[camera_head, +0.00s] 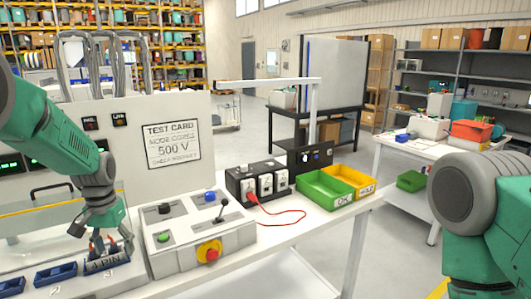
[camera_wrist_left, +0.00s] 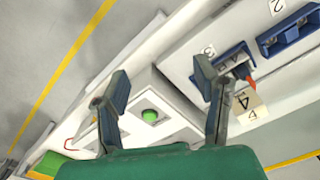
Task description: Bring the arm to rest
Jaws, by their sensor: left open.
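My left gripper (camera_head: 108,238) is at the lower left of the head view, low over the bench by a blue connector block (camera_head: 107,263) labelled 4-PIN. In the left wrist view my gripper (camera_wrist_left: 160,85) has its two fingers spread wide, with nothing held between them. A blue block with an orange-tipped part (camera_wrist_left: 236,62) shows just beyond the right finger; I cannot tell whether they touch. My right arm (camera_head: 468,195) shows at the right edge of the head view; its gripper is out of frame.
A control box (camera_head: 190,240) with a lever, green button and red-on-yellow knob stands right of my left gripper. Beyond it are a black socket unit (camera_head: 257,181) with a red cable, a green bin (camera_head: 324,190) and a yellow bin (camera_head: 350,180). A test panel (camera_head: 185,115) rises behind.

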